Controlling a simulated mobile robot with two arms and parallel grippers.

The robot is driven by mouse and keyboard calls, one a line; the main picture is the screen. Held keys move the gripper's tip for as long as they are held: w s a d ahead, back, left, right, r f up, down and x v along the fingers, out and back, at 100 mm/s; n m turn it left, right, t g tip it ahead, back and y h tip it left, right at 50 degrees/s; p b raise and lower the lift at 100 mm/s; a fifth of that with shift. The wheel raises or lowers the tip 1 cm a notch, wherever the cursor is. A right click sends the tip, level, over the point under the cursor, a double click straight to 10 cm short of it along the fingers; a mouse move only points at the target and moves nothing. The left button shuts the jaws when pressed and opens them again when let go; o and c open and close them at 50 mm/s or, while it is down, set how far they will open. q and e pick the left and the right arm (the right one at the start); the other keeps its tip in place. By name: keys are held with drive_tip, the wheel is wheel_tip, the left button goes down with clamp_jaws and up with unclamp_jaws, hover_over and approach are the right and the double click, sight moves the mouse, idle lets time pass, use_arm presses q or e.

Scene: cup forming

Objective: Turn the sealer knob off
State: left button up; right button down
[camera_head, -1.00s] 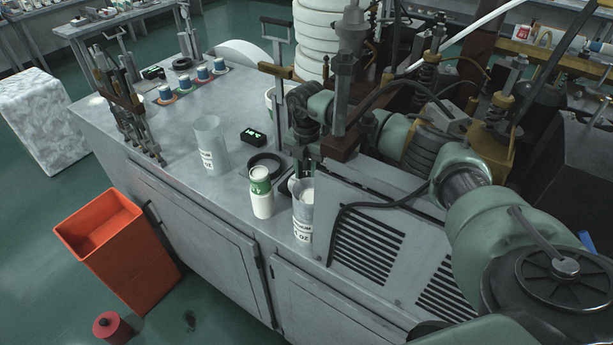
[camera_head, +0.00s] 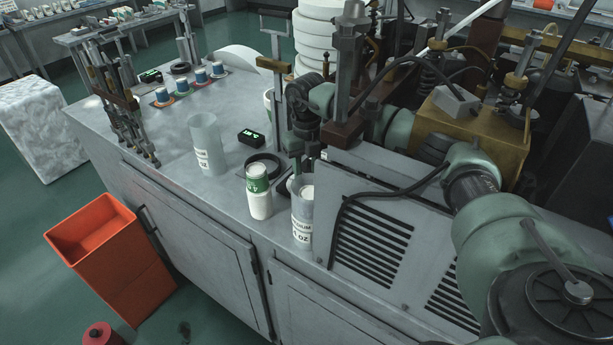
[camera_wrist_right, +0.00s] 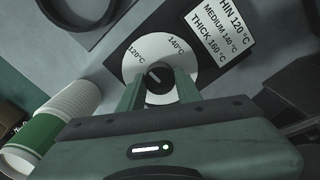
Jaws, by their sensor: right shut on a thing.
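The sealer knob (camera_wrist_right: 155,76) is a small dark knob with a pointer at the centre of a white round dial (camera_wrist_right: 138,50), seen in the right wrist view. The dial reads 120°C and 140°C. My right gripper (camera_wrist_right: 158,84) is shut on the knob, one finger on each side, partly covering the lower dial. In the head view my right arm comes in from the right and reaches down behind the cups; the knob is hidden there. My left gripper is not in view.
A white cup with a green band (camera_head: 259,191) and a clear cup (camera_head: 302,222) stand close by. Another clear cup (camera_head: 207,145) and a small green-lit display (camera_head: 251,137) stand farther left. A label (camera_wrist_right: 220,32) lists thin, medium and thick temperatures. An orange bin (camera_head: 93,235) stands on the floor.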

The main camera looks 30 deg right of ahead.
drive_tip(key=n+b, duration=0.1)
drive_tip(key=n, duration=0.3)
drive_tip(key=shift+w+n+b, duration=0.1)
drive_tip(key=shift+n+b, duration=0.2)
drive_tip(key=n+b, duration=0.1)
drive_tip(key=n, duration=0.3)
drive_tip(key=shift+r+n, duration=0.1)
drive_tip(key=shift+n, duration=0.2)
drive_tip(key=n+b, duration=0.1)
drive_tip(key=n, duration=0.3)
drive_tip(key=shift+n, duration=0.3)
drive_tip(key=shift+r+n+b, duration=0.1)
drive_tip(key=shift+n+b, duration=0.25)
drive_tip(key=shift+n, duration=1.45)
drive_tip(key=c, duration=1)
unclamp_jaws()
drive_tip(key=shift+o, duration=0.2)
